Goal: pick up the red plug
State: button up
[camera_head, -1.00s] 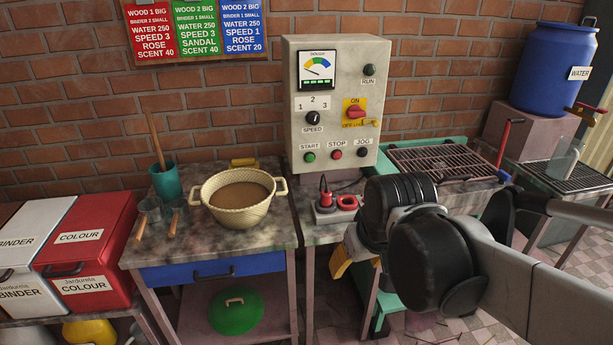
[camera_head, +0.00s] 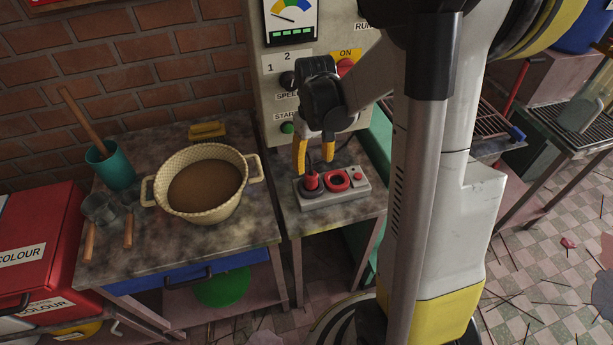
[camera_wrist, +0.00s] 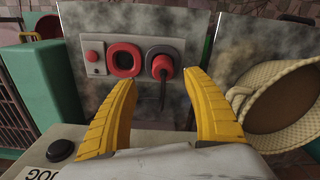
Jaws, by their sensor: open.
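The red plug (camera_head: 312,181) stands in the left, dark-ringed socket of a grey socket block (camera_head: 345,194) on the small table. A dark cable leads from it. My gripper (camera_head: 314,160) has yellow fingers and is open above the block, close to the plug. In the wrist view the plug (camera_wrist: 162,67) appears just beyond the fingertips, in the gap between them and nearer the right finger. My gripper (camera_wrist: 161,80) holds nothing there. The exact distance from fingertips to plug is hard to tell.
A red-ringed socket (camera_head: 338,180) and a red button (camera_head: 358,176) share the block. The control panel (camera_head: 280,100) rises behind. A cream basin (camera_head: 205,208) of brown material, a teal cup (camera_head: 112,167) and scoops (camera_head: 128,232) stand on the left table (camera_head: 240,243).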

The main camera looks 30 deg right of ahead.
aim_at(311, 173)
jog(key=f+b, duration=0.1)
jog(key=f, duration=0.1)
jog(key=f+b, duration=0.1)
jog(key=f, duration=0.1)
jog(key=f+b, duration=0.1)
jog(key=f, duration=0.1)
jog(key=shift+w+a+f, duration=0.25)
jog(key=shift+f, duration=0.15)
jog(key=shift+r, duration=0.1)
jog(key=c, duration=1.3)
